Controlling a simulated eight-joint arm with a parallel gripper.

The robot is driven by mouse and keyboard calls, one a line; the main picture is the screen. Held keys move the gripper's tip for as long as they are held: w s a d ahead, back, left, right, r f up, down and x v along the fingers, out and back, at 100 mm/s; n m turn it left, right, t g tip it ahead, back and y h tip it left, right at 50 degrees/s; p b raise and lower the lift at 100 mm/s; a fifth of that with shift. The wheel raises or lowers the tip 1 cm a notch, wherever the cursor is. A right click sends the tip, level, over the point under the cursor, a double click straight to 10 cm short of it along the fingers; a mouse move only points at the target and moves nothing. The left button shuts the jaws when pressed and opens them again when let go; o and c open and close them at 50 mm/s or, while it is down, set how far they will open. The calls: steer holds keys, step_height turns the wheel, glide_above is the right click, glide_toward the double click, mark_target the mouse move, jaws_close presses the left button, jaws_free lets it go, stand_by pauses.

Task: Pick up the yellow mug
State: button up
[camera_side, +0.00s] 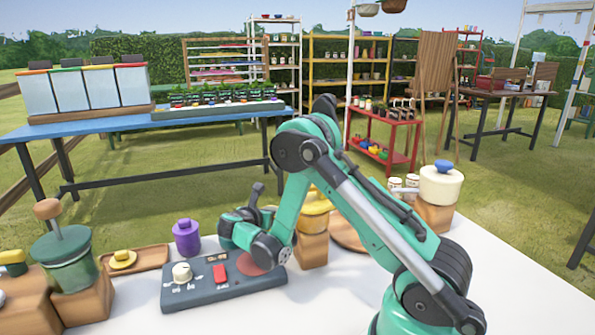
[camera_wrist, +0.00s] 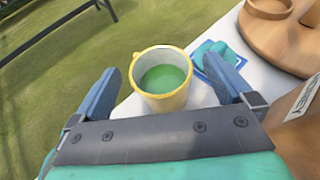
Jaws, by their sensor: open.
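The yellow mug (camera_wrist: 166,103) shows in the wrist view, upright near the middle, with a pale inside and a green surface within it. My gripper (camera_wrist: 161,68) is open, with one blue-grey finger on each side of the mug. Gaps show between the mug and both fingers, so it is not gripped. In the side view my gripper is mostly hidden behind my green arm, and I cannot make out the mug there.
In the wrist view a teal item (camera_wrist: 212,56) lies right of the mug by the right finger, and a round wooden board (camera_wrist: 285,45) is at upper right. In the side view a dark control panel (camera_side: 222,286), a purple jar (camera_side: 186,238) and a green pot (camera_side: 66,260) stand left.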

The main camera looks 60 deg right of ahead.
steer(key=shift+d+f, duration=0.25)
steer(key=shift+d, duration=0.4)
steer(key=shift+w, duration=0.1)
steer(key=shift+c, duration=0.2)
steer(key=c, duration=1.4)
steer(key=shift+o, duration=0.2)
steer(key=shift+r, duration=0.2)
